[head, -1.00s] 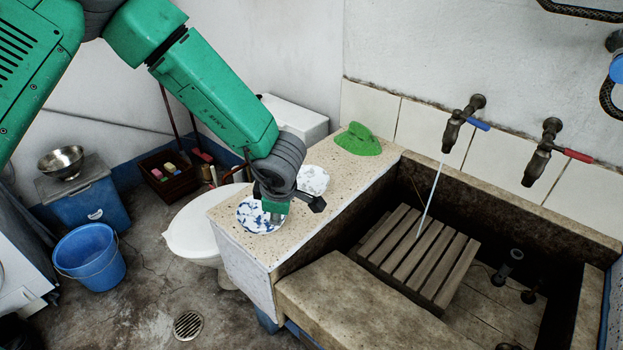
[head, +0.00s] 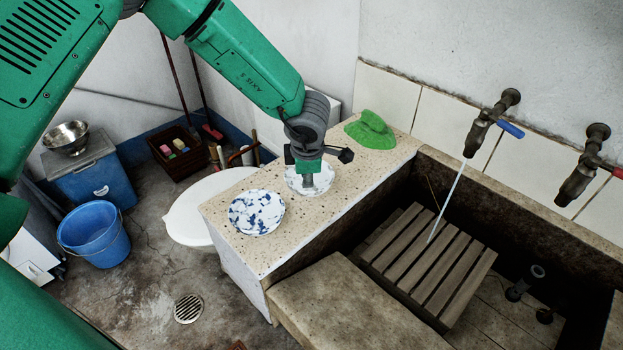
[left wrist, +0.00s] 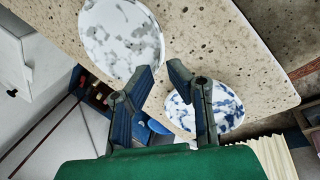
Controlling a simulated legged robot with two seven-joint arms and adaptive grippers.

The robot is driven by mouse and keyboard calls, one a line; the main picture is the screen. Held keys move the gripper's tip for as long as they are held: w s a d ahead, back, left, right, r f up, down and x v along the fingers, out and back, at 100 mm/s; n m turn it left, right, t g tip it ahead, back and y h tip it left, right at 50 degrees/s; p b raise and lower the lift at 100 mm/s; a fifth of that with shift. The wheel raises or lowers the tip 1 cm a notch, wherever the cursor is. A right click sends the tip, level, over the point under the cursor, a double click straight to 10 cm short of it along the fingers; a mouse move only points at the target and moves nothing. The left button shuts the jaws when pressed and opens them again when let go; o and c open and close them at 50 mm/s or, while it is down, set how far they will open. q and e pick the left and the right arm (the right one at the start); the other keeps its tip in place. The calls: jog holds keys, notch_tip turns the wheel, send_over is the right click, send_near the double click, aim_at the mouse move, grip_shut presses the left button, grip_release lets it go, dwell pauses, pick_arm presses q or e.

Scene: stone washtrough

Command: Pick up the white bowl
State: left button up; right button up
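The white bowl (head: 325,181) with pale grey marbling sits on the speckled counter (head: 262,246), partly hidden by my left gripper (head: 309,182) in the head view. In the left wrist view, the white bowl (left wrist: 120,38) is at the upper left, just past the fingertips. My left gripper (left wrist: 163,69) shows there with its fingertips apart and nothing between them. I cannot tell whether it touches the bowl. A blue-and-white bowl (head: 256,212) stands nearer on the counter, and it also shows behind a finger in the left wrist view (left wrist: 226,104). My right gripper is not in view.
A green cloth-like object (head: 371,131) lies at the counter's back end. The stone trough (head: 350,310) with a wooden slatted rack (head: 430,262) is to the right, under two taps. A blue bucket (head: 94,234) is on the floor.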

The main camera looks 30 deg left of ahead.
aim_at(307, 195)
pick_arm(q)
jog(key=x, duration=0.2)
jog(key=shift+w+a+f, duration=0.15)
jog(key=shift+f, duration=0.15)
jog(key=x, duration=0.4)
jog(key=shift+w+f, duration=0.1)
jog(key=shift+f, duration=0.3)
grip_shut()
